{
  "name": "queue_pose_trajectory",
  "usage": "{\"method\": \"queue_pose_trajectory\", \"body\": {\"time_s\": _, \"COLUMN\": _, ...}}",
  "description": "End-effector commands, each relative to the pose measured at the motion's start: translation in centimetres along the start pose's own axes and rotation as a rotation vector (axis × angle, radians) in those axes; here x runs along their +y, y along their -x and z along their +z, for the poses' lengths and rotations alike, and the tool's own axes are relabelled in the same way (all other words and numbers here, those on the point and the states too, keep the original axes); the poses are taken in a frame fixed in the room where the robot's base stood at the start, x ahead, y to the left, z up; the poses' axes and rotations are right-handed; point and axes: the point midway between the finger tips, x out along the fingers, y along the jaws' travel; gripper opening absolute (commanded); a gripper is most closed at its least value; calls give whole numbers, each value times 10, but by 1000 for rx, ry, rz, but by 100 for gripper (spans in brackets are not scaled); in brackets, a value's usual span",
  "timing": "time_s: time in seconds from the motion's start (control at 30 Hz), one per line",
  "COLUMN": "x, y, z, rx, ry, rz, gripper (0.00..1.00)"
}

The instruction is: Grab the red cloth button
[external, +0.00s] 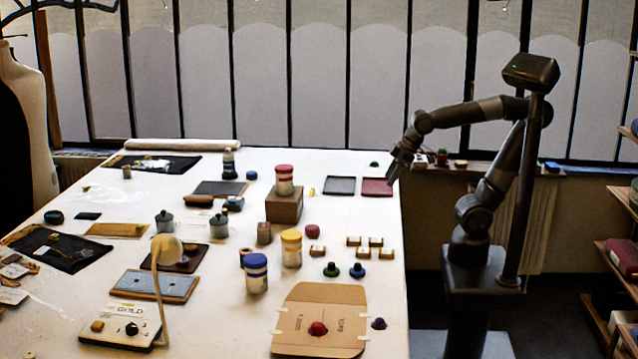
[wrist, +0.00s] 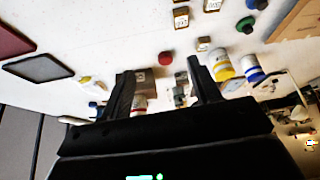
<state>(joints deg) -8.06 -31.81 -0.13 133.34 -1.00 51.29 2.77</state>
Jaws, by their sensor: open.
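A red knob-shaped button (external: 318,328) sits on the open cardboard piece (external: 340,295) at the table's front. It does not show in the wrist view. A second, crimson rounded piece (external: 312,231) lies on the bare table farther back and also shows in the wrist view (wrist: 165,58); I cannot tell which is cloth. My gripper (external: 392,178) is open and empty, above the table's right edge, behind and to the right of both. In the wrist view, the spread fingers (wrist: 159,68) frame the crimson piece at a distance, touching nothing.
Green (external: 332,270) and blue (external: 357,271) buttons stand behind the cardboard; a purple one (external: 378,323) is beside it. Yellow-lidded (external: 291,250) and blue-lidded (external: 256,274) jars stand to the left. Small gold-brown blocks (external: 376,242) lie right of the crimson piece.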

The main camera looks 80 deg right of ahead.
Motion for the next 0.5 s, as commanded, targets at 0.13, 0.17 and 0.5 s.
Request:
{"method": "queue_pose_trajectory", "body": {"time_s": 0.13, "x": -39, "y": -12, "z": -52, "rx": -18, "ry": 71, "rz": -37, "gripper": 57}}
{"method": "queue_pose_trajectory", "body": {"time_s": 0.17, "x": -47, "y": -14, "z": -62, "rx": -20, "ry": 84, "rz": -43, "gripper": 57}}
{"method": "queue_pose_trajectory", "body": {"time_s": 0.5, "x": -173, "y": -59, "z": -147, "rx": -46, "ry": 230, "rz": -115, "gripper": 57}}
